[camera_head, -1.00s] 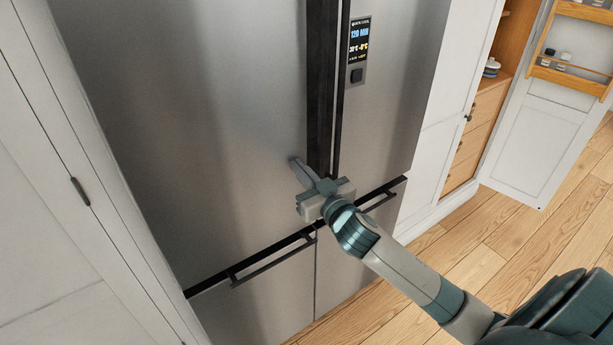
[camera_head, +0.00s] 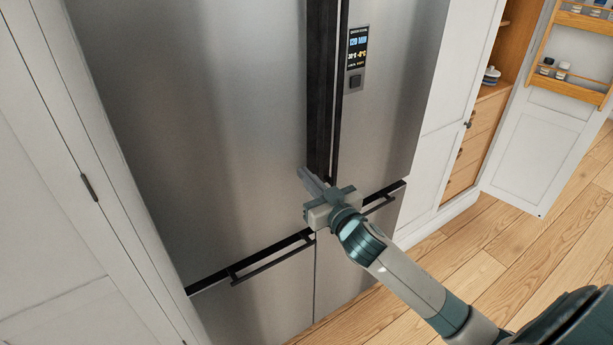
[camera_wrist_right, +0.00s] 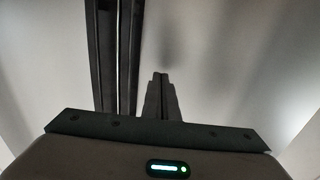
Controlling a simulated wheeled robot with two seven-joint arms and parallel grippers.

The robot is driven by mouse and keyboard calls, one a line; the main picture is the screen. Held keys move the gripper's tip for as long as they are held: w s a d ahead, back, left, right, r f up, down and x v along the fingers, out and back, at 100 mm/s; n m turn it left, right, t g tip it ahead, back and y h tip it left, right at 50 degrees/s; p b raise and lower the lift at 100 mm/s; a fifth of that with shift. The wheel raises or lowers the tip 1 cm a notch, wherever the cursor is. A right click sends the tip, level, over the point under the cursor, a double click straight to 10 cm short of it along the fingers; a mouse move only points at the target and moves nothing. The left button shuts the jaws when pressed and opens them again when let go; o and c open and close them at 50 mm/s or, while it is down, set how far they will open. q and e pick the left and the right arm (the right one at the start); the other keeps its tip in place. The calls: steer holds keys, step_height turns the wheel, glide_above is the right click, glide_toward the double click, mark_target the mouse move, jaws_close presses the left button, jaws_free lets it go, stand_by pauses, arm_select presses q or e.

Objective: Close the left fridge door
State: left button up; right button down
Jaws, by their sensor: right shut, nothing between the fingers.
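The left fridge door (camera_head: 210,110) is a large steel panel in the head view, with a dark vertical strip (camera_head: 319,90) along its right edge. It looks almost level with the right fridge door (camera_head: 385,100); I cannot tell whether it is fully closed. My right gripper (camera_head: 304,173) is shut and empty, at the lower right corner of the left door, by the foot of the dark strip. Contact is unclear. In the right wrist view the shut fingers (camera_wrist_right: 160,80) point at the steel, right of the dark strips (camera_wrist_right: 115,50). My left gripper is not in view.
Two lower drawers with dark handles (camera_head: 272,263) sit below the doors. A white cabinet (camera_head: 60,190) stands at the left. At the right, an open white cabinet door (camera_head: 535,145) stands out over the clear wooden floor (camera_head: 500,250).

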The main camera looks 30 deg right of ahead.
steer(key=s+b, duration=0.3)
steer(key=s, duration=0.7)
steer(key=shift+s+d+b, duration=0.3)
steer(key=shift+d, duration=0.15)
steer(key=shift+f, duration=0.15)
